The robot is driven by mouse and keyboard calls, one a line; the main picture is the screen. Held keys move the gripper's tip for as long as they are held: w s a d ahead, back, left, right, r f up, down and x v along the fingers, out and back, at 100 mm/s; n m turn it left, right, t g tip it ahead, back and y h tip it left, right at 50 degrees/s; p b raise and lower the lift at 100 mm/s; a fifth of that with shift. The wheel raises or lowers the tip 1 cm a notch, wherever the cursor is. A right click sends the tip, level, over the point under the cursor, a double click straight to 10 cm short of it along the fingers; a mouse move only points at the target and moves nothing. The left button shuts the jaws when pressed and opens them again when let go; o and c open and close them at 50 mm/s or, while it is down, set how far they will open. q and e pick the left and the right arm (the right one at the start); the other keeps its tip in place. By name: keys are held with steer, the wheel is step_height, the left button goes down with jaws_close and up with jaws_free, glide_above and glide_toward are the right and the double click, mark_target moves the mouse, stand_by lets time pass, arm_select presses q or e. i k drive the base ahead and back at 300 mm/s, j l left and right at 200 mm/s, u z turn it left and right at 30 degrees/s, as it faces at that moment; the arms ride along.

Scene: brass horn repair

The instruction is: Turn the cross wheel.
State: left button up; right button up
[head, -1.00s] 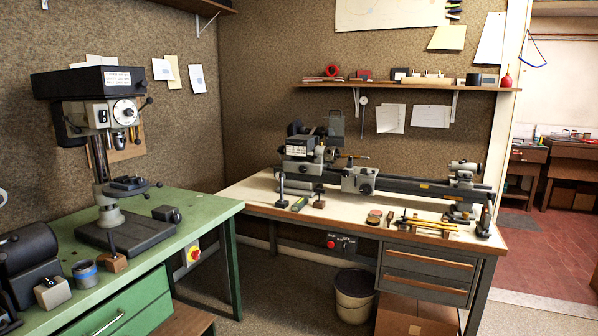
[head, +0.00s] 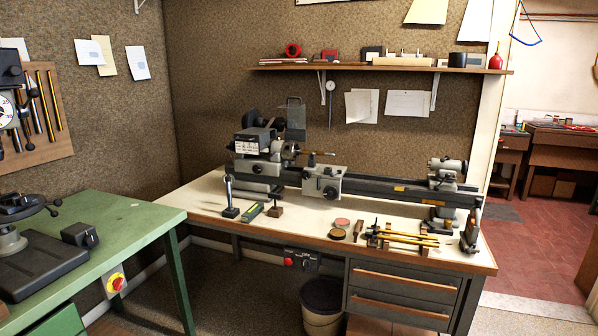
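A grey lathe (head: 380,187) stands on the pale-topped workbench ahead. Its carriage (head: 322,178) sits left of the middle of the bed, with a small round knob or wheel (head: 330,192) on its front face. I cannot tell for sure whether this is the cross wheel; its details are too small. A handle with a brass-coloured part (head: 318,153) sticks out by the headstock (head: 258,150). The tailstock (head: 445,172) is at the right end. Neither of my grippers is in view.
Small stands, brass rods (head: 405,238) and round tins lie along the bench front (head: 300,222). A green bench (head: 110,225) with a drill press base (head: 50,262) is at left. A bin (head: 322,305) stands below. Floor (head: 215,290) shows between the benches.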

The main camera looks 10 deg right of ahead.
mark_target(305, 174)
steer(key=i+l, duration=0.4)
steer(key=i+l+u, duration=0.1)
steer(key=i+l, duration=0.3)
steer(key=l, duration=0.15)
